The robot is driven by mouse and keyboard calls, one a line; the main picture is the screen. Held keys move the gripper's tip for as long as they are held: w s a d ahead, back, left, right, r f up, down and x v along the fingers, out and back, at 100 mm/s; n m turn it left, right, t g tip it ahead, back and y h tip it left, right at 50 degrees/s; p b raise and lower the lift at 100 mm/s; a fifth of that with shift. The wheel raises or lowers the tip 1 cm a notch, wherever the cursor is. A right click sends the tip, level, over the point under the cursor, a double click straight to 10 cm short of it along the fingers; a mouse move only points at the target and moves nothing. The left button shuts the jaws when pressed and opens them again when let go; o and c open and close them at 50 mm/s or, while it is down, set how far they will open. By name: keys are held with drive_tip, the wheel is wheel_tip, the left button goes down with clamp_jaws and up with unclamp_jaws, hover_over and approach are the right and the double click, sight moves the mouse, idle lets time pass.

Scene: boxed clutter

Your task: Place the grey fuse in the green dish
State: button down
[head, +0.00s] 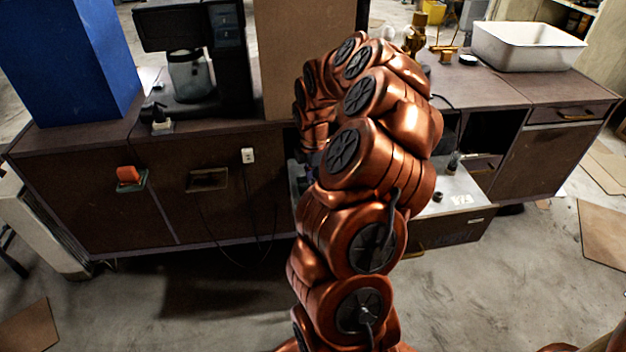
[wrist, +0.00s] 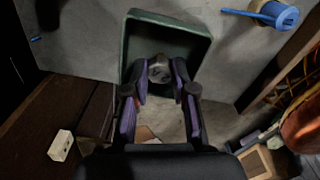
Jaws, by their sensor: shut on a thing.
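My gripper (wrist: 160,72) is in the wrist view, its two purple-padded fingers closed in on a small round grey thing, the grey fuse (wrist: 158,67). The fuse sits between the fingertips and is partly hidden by them. The green dish (wrist: 125,45) is a dark green, square-edged tray on a grey surface. The fingertips and the fuse overlap its inside in this view; I cannot tell how high above its bottom they are. In the head view my copper arm hides the gripper, the fuse and the dish.
A blue cup-like item (wrist: 278,14) lies right of the dish. An open drawer with a pale top (head: 455,205) juts from the brown cabinet (head: 100,215). A white basin (head: 525,48), a blue box (head: 70,60) and a black machine with a jar (head: 190,75) stand on top.

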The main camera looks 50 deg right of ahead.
drive_tip(key=c, duration=0.9)
unclamp_jaws()
drive_tip(key=shift+f, duration=0.1)
drive_tip(key=shift+c, duration=0.2)
